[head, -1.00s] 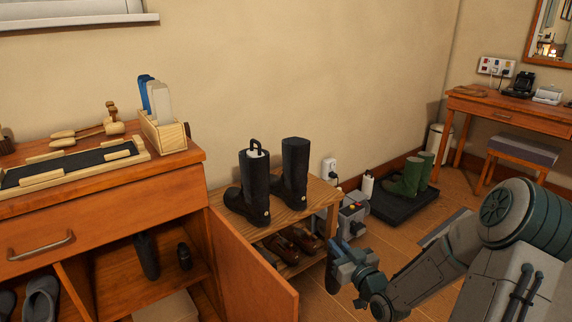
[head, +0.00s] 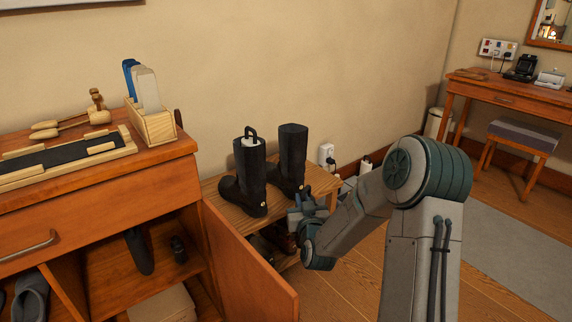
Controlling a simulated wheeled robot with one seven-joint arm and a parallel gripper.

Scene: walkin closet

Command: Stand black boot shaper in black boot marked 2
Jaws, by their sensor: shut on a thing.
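Two tall black boots stand upright on a small wooden bench. The left boot (head: 250,185) has a white shaper (head: 249,139) with a black handle in its top. The right boot (head: 291,160) shows no shaper above its rim. Each has a small pale mark low on its foot, too small to read. My gripper (head: 306,207) is low in front of the right boot, by the bench's right front edge. It is shut on a dark thing, most likely the black boot shaper, which is now mostly hidden by the gripper and hard to make out.
An open cabinet door (head: 248,265) stands in front of the bench (head: 232,213). The cabinet holds dark items and grey slippers. Its top bears a tray (head: 125,145), brushes and a wooden box (head: 155,128). A desk (head: 515,100) and stool (head: 522,135) are at the right.

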